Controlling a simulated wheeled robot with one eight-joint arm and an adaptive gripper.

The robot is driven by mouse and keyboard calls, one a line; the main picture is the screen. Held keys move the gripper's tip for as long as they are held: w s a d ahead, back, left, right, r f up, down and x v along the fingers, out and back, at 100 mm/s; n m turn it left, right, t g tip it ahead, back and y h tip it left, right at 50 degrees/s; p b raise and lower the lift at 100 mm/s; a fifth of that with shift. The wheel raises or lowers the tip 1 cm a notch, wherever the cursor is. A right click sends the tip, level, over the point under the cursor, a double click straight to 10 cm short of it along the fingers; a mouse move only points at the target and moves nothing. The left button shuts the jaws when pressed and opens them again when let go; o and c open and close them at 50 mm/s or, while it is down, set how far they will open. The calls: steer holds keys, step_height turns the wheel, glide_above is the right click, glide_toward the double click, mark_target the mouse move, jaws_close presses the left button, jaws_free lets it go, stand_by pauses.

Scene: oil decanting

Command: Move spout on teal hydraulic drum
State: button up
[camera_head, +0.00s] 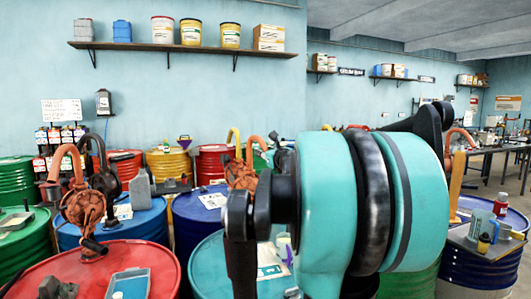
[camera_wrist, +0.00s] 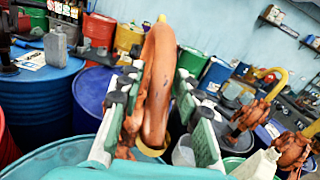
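The teal drum (camera_wrist: 40,160) shows its rim at the lower left of the wrist view. In the head view the teal drum (camera_head: 208,268) stands at the bottom centre, partly hidden by my arm. An orange curved spout (camera_wrist: 160,85) rises in the middle of the wrist view. My gripper (camera_wrist: 162,72) has its two pale-green, dark-padded fingers spread, one on each side of the spout. A gap shows between spout and right finger; contact on the left is unclear. The spout's foot is partly hidden. My arm hides the gripper in the head view.
A red drum (camera_head: 95,265) with an orange pump (camera_head: 85,207) stands at the lower left of the head view. Blue drums (camera_head: 140,222) and several others crowd around. A grey jug (camera_head: 140,190) stands on one drum. A wall shelf (camera_head: 180,46) holds pails.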

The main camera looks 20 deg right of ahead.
steer(key=shift+o, duration=0.8)
steer(key=shift+s, duration=0.15)
steer(key=s, duration=1.1)
steer(key=shift+s+d, duration=0.35)
steer(key=shift+d, duration=0.05)
steer(key=shift+s, duration=0.1)
